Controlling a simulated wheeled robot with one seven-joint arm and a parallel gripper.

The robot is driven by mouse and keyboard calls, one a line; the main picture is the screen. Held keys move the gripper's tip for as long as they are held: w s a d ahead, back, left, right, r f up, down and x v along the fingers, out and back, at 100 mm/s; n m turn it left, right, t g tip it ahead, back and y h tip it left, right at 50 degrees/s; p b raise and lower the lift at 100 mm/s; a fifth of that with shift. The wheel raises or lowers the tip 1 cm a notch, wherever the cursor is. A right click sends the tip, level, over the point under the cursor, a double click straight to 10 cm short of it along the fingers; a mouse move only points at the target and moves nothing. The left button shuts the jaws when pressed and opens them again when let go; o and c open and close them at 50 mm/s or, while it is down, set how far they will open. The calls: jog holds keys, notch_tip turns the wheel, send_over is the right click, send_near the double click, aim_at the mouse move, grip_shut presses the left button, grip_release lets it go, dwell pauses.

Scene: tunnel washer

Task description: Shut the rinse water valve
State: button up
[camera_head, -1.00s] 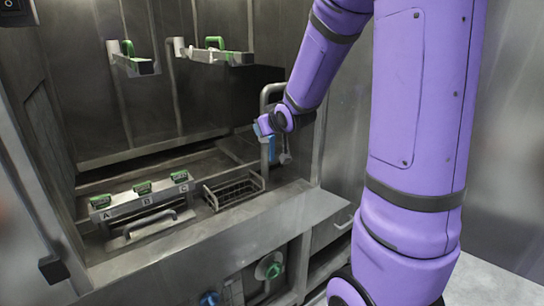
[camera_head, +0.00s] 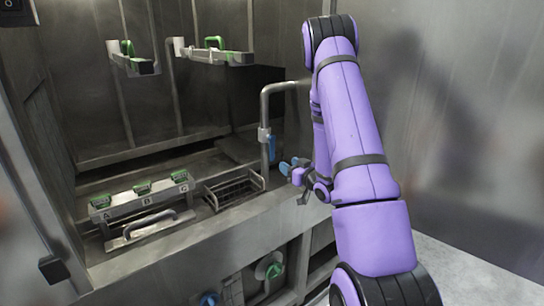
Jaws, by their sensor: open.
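A grey bent pipe (camera_head: 265,110) rises from the ledge at the right of the washer and turns right at its top. A blue lever (camera_head: 271,148), which looks like the rinse water valve's handle, hangs downward beside the pipe's upright part, below a grey valve collar (camera_head: 263,134). My gripper (camera_head: 290,165) is just right of and slightly below the lever in the picture. Its light blue fingertips are apart, with nothing seen between them. It appears clear of the lever, though the depth gap is hard to judge.
A rack labelled A, B, C with green clips (camera_head: 140,199) and a wire basket (camera_head: 233,191) stand on the ledge left of the pipe. A green knob (camera_head: 274,270) and a blue knob (camera_head: 209,299) are on the lower front. A steel wall (camera_head: 440,90) rises at right.

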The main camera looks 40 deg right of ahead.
aim_at(273, 155)
jog(key=w, duration=1)
jog(key=shift+w+d, duration=0.2)
jog(key=shift+w, duration=0.15)
jog(key=shift+c, duration=0.2)
grip_shut()
